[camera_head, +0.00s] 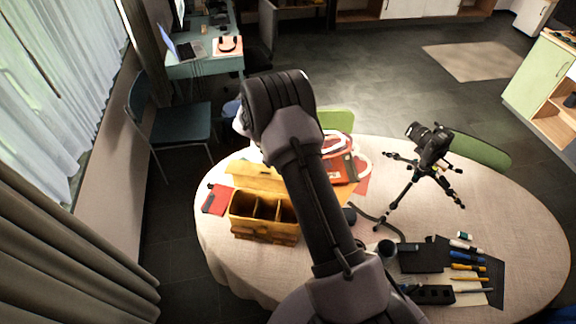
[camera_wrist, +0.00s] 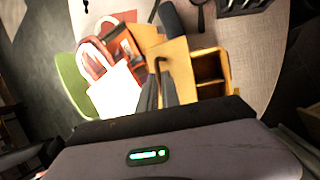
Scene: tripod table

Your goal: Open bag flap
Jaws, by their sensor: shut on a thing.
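The tan bag (camera_head: 264,231) stands on the oval table, with its open top showing divided compartments. Its flap (camera_head: 257,176) is raised away from the compartments at the far side, partly hidden by my arm. In the wrist view the flap (camera_wrist: 177,52) rises beside the bag's compartments (camera_wrist: 209,68). My gripper (camera_wrist: 167,88) has its dark fingers at the flap's edge, shut on it; the exact contact is partly hidden. In the head view my arm hides the fingers.
A red bag with white handles (camera_head: 340,165) stands just behind the tan bag. A camera on a tripod (camera_head: 430,150) stands to the right. Pens (camera_head: 468,267) and dark cases lie at the front right. A red notebook (camera_head: 216,200) lies at the left.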

